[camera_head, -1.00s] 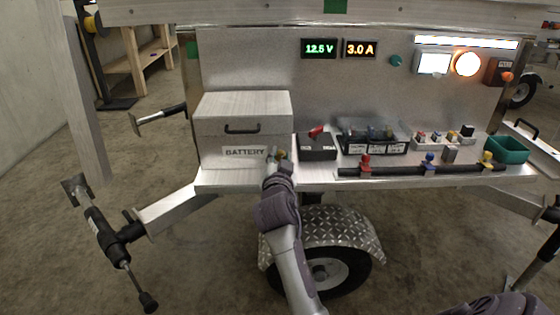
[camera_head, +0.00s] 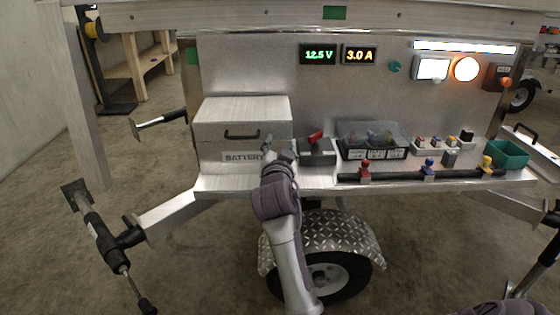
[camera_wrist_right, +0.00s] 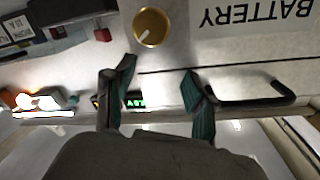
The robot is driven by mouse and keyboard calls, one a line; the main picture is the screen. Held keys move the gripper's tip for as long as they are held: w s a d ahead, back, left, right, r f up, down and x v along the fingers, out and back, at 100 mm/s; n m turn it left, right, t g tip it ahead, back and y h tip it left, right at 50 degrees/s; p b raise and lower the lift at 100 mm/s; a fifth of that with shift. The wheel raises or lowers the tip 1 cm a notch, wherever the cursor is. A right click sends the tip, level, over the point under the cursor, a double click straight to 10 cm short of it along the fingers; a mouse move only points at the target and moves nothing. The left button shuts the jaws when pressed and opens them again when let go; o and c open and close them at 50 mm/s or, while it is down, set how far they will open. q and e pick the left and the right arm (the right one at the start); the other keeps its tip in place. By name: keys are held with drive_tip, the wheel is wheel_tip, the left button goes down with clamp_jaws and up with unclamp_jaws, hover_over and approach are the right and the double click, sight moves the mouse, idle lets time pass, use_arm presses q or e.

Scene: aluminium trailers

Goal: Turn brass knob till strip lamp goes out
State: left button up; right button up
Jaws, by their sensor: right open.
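The brass knob (camera_wrist_right: 151,27) shows in the right wrist view beside the BATTERY lettering, with a pale mark on its face. In the head view my arm and gripper hide it. My right gripper (camera_wrist_right: 158,66) is open and empty; its two fingers stand apart, with the knob beyond their tips and not between them. In the head view this gripper (camera_head: 268,146) is in front of the battery box (camera_head: 215,152), at the right end of its label. The strip lamp (camera_head: 465,47) is lit white at the top right of the panel; it also shows lit in the wrist view (camera_wrist_right: 43,114).
A red-handled switch (camera_head: 317,150), a clear-lidded fuse box (camera_head: 372,142) and a teal bin (camera_head: 508,154) stand along the shelf. Meters (camera_head: 318,55) read 12.5 V and 3.0 A. A round orange lamp (camera_head: 466,68) glows. The box's black handle (camera_wrist_right: 255,97) is near one finger.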

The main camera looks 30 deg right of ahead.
sight(280, 123)
wheel_tip(280, 123, up, 5)
drive_tip(key=shift+r, duration=0.15)
idle(0.5)
